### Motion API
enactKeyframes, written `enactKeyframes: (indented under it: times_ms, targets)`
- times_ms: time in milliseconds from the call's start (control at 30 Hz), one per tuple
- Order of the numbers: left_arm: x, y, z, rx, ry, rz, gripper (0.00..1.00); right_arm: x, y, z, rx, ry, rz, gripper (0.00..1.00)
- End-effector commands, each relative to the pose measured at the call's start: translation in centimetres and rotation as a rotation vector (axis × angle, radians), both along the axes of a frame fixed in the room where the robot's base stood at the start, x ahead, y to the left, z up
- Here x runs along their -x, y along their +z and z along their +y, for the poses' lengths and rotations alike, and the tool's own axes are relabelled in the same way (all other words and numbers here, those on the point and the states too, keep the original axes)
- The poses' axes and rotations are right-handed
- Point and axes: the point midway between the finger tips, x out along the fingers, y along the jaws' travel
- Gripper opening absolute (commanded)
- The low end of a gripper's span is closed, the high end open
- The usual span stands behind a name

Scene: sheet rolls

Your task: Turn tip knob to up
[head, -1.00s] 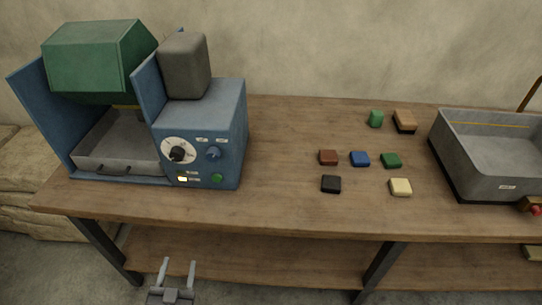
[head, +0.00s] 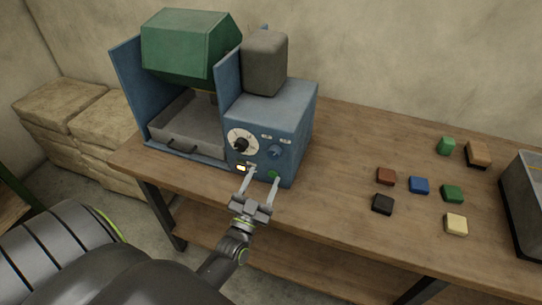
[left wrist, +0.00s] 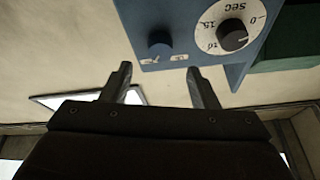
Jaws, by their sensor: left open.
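The blue machine (head: 300,115) stands on the left part of the wooden table. My left gripper (head: 263,178) is open and empty, in front of the panel's lower part, apart from the knob. My right gripper is not in view.
A lit indicator (head: 241,168) and green button (head: 272,174) are near my fingers. Several coloured blocks (head: 419,185) and a grey bin (head: 520,205) lie right.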

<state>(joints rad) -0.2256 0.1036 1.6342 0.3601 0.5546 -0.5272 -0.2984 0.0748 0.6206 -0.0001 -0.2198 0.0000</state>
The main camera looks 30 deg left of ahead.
Motion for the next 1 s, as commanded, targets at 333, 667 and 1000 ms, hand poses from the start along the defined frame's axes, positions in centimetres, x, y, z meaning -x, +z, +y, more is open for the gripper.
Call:
enactKeyframes:
  times_ms: [333, 667, 1000]
  targets:
    - [-5.0, 2.2, 0.9, 0.0, -0.001, 0.0, 0.55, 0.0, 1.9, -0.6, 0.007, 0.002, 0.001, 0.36]
    - [-5.7, 2.3, 1.1, 0.0, 0.0, 0.001, 0.55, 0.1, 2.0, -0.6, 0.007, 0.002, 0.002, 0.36]
    - [-5.7, 2.3, 1.1, 0.0, 0.0, 0.001, 0.2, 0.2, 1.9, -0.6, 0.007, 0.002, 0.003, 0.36]
